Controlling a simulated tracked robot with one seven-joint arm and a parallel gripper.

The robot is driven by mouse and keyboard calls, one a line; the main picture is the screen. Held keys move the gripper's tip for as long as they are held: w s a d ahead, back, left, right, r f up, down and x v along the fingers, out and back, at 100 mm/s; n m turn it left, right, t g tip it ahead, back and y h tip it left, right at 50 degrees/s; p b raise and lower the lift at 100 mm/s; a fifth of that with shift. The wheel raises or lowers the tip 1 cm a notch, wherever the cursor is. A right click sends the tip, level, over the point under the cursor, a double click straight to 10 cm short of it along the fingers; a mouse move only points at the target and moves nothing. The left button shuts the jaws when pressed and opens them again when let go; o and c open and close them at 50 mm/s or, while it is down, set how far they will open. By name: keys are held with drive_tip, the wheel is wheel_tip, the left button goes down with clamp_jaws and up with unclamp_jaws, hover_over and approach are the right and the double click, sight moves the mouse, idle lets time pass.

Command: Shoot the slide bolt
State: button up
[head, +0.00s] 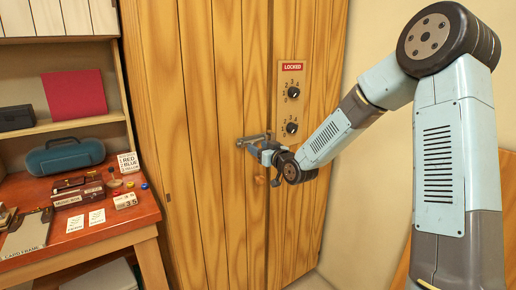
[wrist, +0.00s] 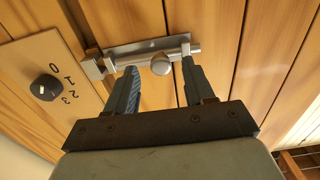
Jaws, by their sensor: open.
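The slide bolt (head: 252,139) is a grey metal bolt on the wooden cabinet doors. In the wrist view its plate, rod and round knob (wrist: 161,67) show up close. A square metal keeper (wrist: 94,68) stands left of the plate there, near the dial panel. I cannot tell whether the rod's end sits inside the keeper. My gripper (head: 265,154) is at the bolt, open. In the wrist view its two fingers stand either side of the knob, with space between each finger and the knob. The right fingertip overlaps the rod's right end; contact is unclear.
A panel with a red LOCKED sign (head: 292,67) and two black dials (head: 293,92) is above and right of the bolt. An orange knob or tag (head: 259,180) shows below it. A red-brown desk (head: 95,222) with cards and a blue case (head: 66,157) stands left.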

drive_tip(key=shift+x, duration=0.8)
clamp_jaws()
